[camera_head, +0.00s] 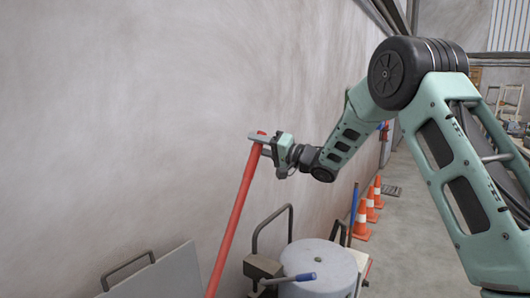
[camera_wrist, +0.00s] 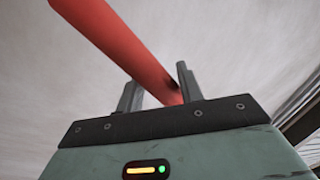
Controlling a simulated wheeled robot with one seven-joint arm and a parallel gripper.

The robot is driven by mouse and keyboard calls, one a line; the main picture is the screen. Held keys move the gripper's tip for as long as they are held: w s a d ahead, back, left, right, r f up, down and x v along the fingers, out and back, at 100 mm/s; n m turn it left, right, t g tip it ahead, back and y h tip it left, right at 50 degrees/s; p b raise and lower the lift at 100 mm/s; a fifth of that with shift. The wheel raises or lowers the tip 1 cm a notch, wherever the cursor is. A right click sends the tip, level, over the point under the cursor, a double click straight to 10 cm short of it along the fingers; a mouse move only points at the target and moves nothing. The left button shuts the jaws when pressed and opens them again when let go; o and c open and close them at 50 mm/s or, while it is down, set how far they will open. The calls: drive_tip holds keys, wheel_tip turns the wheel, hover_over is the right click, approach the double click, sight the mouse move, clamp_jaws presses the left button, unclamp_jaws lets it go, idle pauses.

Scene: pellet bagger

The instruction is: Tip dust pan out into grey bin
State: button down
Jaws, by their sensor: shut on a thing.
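A long red handle (camera_head: 235,215) leans in front of the wall in the head view, its lower end out of frame. It also crosses the wrist view (camera_wrist: 115,40). My gripper (camera_head: 262,143) is shut on this handle near its upper end; the wrist view shows the handle between the two grey fingers (camera_wrist: 158,82). The pan part of a dust pan does not show, so I cannot tell what is on the handle's lower end. I see no clear grey bin.
A grey panel with a dark handle (camera_head: 165,275) stands at lower left. A pale round drum (camera_head: 322,262) and a blue-gripped lever (camera_head: 290,279) stand right of the red handle. Orange cones (camera_head: 362,218) line the wall behind. Floor (camera_head: 408,225) to their right is clear.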

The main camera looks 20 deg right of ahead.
drive_tip(key=s+a+r+n+p, duration=0.1)
drive_tip(key=s+a+r+n, duration=0.2)
drive_tip(key=s+a+r, duration=0.6)
drive_tip(key=s+a+r+n+g, duration=0.1)
drive_tip(key=s+a+r+n, duration=0.2)
drive_tip(key=s+a+r, duration=0.6)
drive_tip(key=a+r, duration=0.5)
drive_tip(key=a, duration=0.3)
drive_tip(key=shift+s+r+p, duration=0.25)
drive_tip(key=shift+r+p, duration=0.05)
drive_tip(key=shift+p, duration=0.1)
